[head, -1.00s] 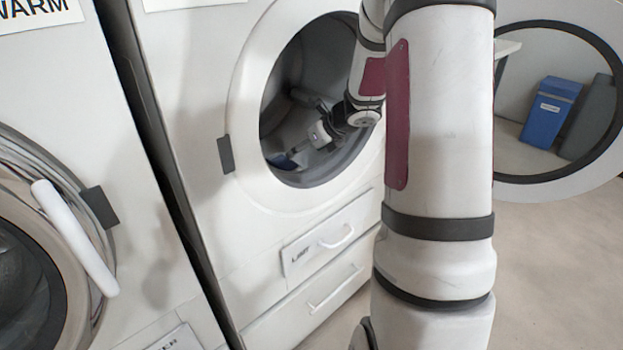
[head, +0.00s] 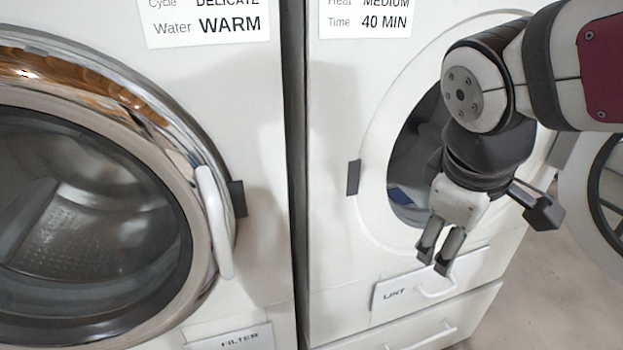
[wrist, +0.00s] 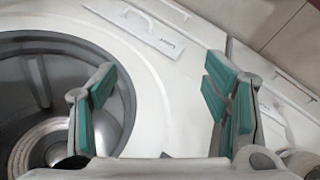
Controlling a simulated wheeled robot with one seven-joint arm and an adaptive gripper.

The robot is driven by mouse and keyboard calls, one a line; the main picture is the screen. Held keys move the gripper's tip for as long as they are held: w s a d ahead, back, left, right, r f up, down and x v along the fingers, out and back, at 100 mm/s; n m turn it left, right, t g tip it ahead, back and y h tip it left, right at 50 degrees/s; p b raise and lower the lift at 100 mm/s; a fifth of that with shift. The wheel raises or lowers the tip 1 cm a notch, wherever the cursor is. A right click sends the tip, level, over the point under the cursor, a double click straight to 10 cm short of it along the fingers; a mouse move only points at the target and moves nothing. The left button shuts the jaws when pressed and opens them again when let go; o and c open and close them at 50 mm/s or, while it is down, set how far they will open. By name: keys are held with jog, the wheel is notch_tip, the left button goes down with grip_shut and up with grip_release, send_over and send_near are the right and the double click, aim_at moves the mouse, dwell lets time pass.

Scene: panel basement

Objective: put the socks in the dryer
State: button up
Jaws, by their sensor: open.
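The dryer (head: 335,230) stands at the right of the head view with its round door (head: 580,195) swung open to the right. A small blue patch (head: 401,198), perhaps the socks, lies low inside its drum; it is mostly hidden, so I cannot tell its shape. My gripper (head: 437,255) hangs outside, in front of the dryer opening's lower right part, fingers pointing down. In the wrist view my gripper (wrist: 160,85) is open with nothing between the fingers. The dryer's opening (wrist: 125,95) shows there at the left, with no socks visible.
The washer (head: 262,215) stands on the left, its round glass door (head: 90,200) appearing shut, with a white handle (head: 215,222). Below the dryer opening is a drawer labelled LINT (head: 395,293) with a protruding handle. Open floor (head: 545,290) lies at the right.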

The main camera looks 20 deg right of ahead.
jog(key=s+a+f+m+g+y, duration=0.2)
jog(key=s+a+m, duration=0.3)
jog(key=s+a, duration=0.5)
jog(key=shift+s+y, duration=0.9)
jog(key=shift+s, duration=0.25)
jog(key=shift+d, duration=0.1)
notch_tip(320, 180, up, 28)
jog(key=t+p, duration=0.3)
jog(key=p, duration=2.3)
jog(key=shift+d+r+p, duration=0.25)
jog(key=shift+p, duration=0.15)
